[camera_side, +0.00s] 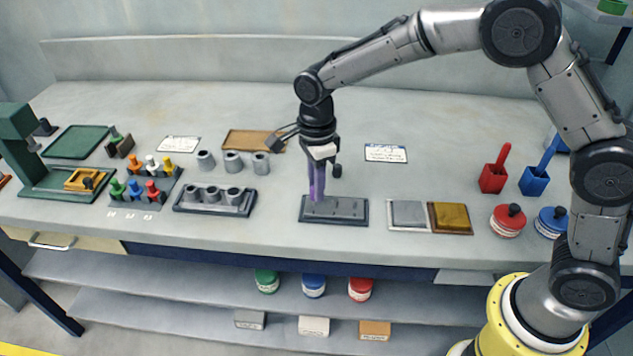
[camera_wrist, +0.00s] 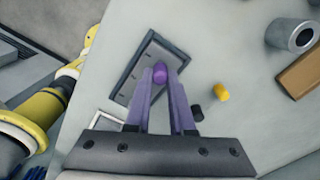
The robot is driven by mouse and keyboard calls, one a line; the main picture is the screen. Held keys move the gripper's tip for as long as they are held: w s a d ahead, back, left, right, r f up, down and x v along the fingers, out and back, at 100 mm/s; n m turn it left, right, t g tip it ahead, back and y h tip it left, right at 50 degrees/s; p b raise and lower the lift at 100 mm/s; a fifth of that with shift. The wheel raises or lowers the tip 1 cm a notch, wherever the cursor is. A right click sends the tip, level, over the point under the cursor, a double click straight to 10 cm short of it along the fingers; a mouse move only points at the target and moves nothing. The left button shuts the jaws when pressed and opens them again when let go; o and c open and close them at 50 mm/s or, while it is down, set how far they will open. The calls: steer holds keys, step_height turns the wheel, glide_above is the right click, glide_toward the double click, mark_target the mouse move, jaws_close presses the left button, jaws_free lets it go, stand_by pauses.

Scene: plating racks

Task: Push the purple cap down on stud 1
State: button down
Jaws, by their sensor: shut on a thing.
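The purple cap (camera_wrist: 160,71) is between my fingertips in the wrist view. My gripper (camera_side: 316,198) is shut on it and points straight down over the left part of the dark-rimmed grey stud plate (camera_side: 346,212). The plate also shows beyond the fingers in the wrist view (camera_wrist: 151,52). The fingers look purple-grey and hide most of the cap in the side view. The stud under the cap is hidden, so I cannot tell how far the cap sits on it. Small studs show along the plate, but their numbers are not readable.
Several grey cups (camera_side: 232,162) and a cup rack (camera_side: 214,199) stand to the left. Grey and gold square pads (camera_side: 450,217) lie to the right, with clear table between.

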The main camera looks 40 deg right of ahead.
steer(key=shift+f, duration=1)
steer(key=c, duration=0.7)
jaws_free()
steer(key=shift+r, duration=0.1)
step_height(320, 180, up, 14)
steer(key=shift+f, duration=0.2)
